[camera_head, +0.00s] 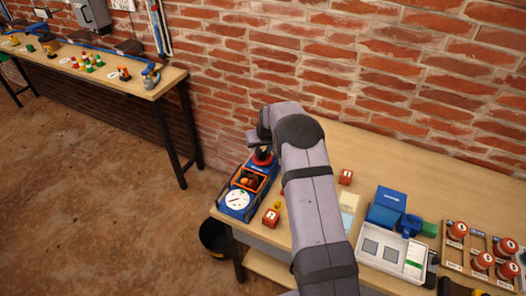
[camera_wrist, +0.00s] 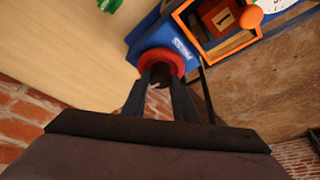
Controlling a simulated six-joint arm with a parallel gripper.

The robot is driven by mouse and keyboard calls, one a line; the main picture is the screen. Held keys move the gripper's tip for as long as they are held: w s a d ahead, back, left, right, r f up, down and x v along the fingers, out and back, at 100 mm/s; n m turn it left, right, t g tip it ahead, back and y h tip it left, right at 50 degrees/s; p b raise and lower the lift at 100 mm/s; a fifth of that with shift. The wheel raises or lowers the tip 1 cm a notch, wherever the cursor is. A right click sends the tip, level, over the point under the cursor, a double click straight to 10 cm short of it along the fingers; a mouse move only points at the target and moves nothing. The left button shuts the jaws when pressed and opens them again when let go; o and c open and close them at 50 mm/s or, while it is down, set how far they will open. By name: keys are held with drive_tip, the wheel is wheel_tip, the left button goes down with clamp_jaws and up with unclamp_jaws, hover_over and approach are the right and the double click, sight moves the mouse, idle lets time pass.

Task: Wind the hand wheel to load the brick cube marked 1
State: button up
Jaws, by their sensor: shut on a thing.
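The blue test press (camera_head: 238,214) stands at the left end of the near bench, with a white dial (camera_head: 237,200) on top. Its red hand wheel (camera_wrist: 161,60) is at the end of the blue body in the wrist view. My gripper (camera_wrist: 160,82) is shut on the hand wheel, its dark fingers at either side of the hub. The brick cube marked 1 (camera_wrist: 223,18) sits inside the orange frame (camera_wrist: 190,27) of the press. In the head view the gripper (camera_head: 262,150) partly hides the wheel. Whether the cube is pressed tight, I cannot tell.
Loose brick cubes lie beside the press (camera_head: 271,218) and farther back (camera_head: 346,177). A blue box (camera_head: 385,207), a white tray (camera_head: 392,262) and a wooden rack (camera_head: 460,268) stand to the right. The brick wall (camera_head: 400,60) is close behind. A black bucket (camera_head: 214,240) is on the floor.

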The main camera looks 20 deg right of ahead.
drive_tip(key=m+h+b, duration=0.1)
drive_tip(key=m+b, duration=0.3)
drive_tip(key=shift+w+a+f+m+g+h, duration=0.2)
drive_tip(key=shift+m+g+h, duration=0.1)
drive_tip(key=shift+m+h, duration=0.1)
drive_tip(key=m+h+b, duration=0.1)
drive_tip(key=m+b, duration=0.1)
drive_tip(key=m, duration=0.1)
drive_tip(key=shift+r+m+g+b, duration=0.1)
drive_tip(key=shift+m+g+b, duration=0.2)
drive_tip(key=shift+g, duration=0.1)
drive_tip(key=m, duration=0.1)
drive_tip(key=m+g+p, duration=0.1)
drive_tip(key=m, duration=0.1)
drive_tip(key=shift+a+r+h, duration=0.1)
drive_tip(key=shift+r+h, duration=0.15)
drive_tip(key=shift+h, duration=0.15)
drive_tip(key=shift+w+m+g+p, duration=0.1)
drive_tip(key=shift+m+g+p, duration=0.25)
drive_tip(key=shift+m, duration=0.25)
drive_tip(key=shift+f+m+g+p, duration=0.1)
drive_tip(key=shift+m+g+p, duration=0.15)
drive_tip(key=shift+m+p, duration=0.85)
drive_tip(key=o, duration=1)
drive_tip(key=shift+o, duration=0.2)
